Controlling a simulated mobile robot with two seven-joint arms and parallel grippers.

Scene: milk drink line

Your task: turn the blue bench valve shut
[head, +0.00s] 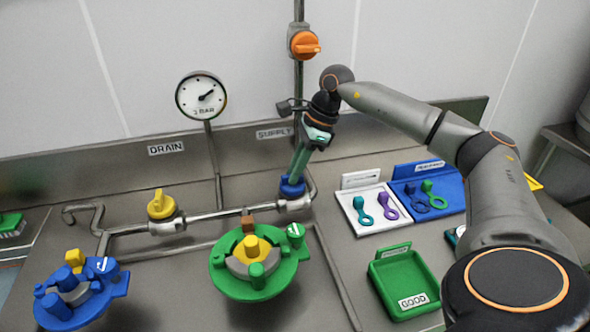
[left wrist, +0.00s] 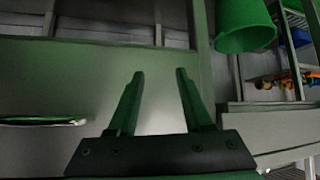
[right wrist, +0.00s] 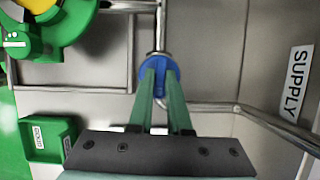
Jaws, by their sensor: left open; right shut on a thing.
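The blue bench valve (head: 292,187) sits on the steel pipe at the middle of the bench, below the SUPPLY label. My right gripper (head: 297,176) reaches down to it from above, and its fingers hide part of the handle. In the right wrist view the blue valve (right wrist: 158,68) lies between the fingertips of my right gripper (right wrist: 160,75), which is shut on its handle. The exact angle of the handle is hard to see. My left gripper (left wrist: 157,75) is open and empty in the left wrist view, away from the valve.
A yellow valve (head: 161,205) stands on the pipe to the left, and an orange valve (head: 304,43) on the riser above. A green fixture (head: 285,277) stands in front, a blue one (head: 62,310) at left. A green tray (head: 420,310) and white tray (head: 362,228) lie right.

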